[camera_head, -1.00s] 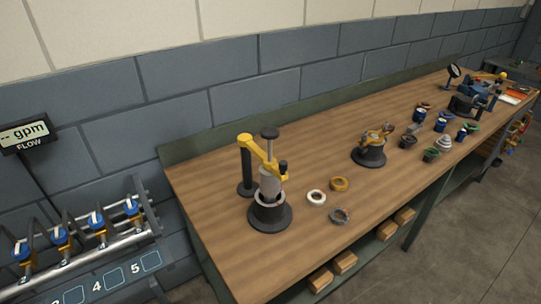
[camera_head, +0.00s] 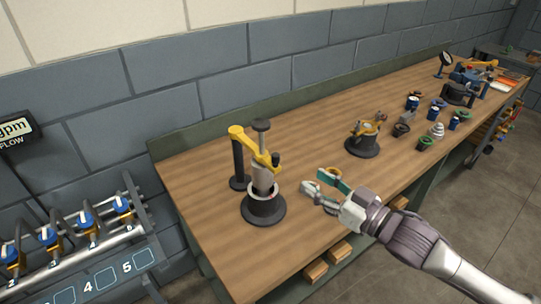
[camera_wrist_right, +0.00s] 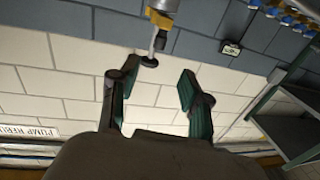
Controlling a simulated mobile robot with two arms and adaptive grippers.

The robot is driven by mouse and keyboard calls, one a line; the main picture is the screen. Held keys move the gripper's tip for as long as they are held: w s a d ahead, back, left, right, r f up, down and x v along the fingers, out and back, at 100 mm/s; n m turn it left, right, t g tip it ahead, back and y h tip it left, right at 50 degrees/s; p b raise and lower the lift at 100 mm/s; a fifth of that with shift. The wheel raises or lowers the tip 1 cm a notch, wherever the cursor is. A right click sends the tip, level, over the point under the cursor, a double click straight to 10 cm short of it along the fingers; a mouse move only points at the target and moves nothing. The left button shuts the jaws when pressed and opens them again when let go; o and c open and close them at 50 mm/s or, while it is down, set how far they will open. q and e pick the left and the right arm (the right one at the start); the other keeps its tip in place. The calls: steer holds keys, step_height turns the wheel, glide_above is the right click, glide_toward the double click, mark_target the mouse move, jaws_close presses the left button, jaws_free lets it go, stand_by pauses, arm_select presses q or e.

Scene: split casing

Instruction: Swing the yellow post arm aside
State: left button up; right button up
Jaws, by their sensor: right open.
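The yellow post arm (camera_head: 250,143) reaches from the top of a dark upright post (camera_head: 238,165) over a dark round casing (camera_head: 265,207) with a grey cylinder in it. A grey knob tops a rod on the arm, and a black knob sits at its right end. My right gripper (camera_head: 324,186) is open and empty, to the right of the casing and apart from the arm. In the right wrist view a yellow part (camera_wrist_right: 163,6) with a grey rod and dark knob shows beyond the open fingers (camera_wrist_right: 157,78). My left gripper is out of view.
A valve rack (camera_head: 85,235) stands at the left. The bench (camera_head: 205,165) is clear behind the post.

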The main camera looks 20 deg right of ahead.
mark_target(279, 159)
steer(key=p+x, duration=0.3)
steer(key=x, duration=1)
steer(key=shift+f+p, duration=0.1)
steer(key=shift+p, duration=0.2)
steer(key=shift+c, duration=0.3)
jaws_close()
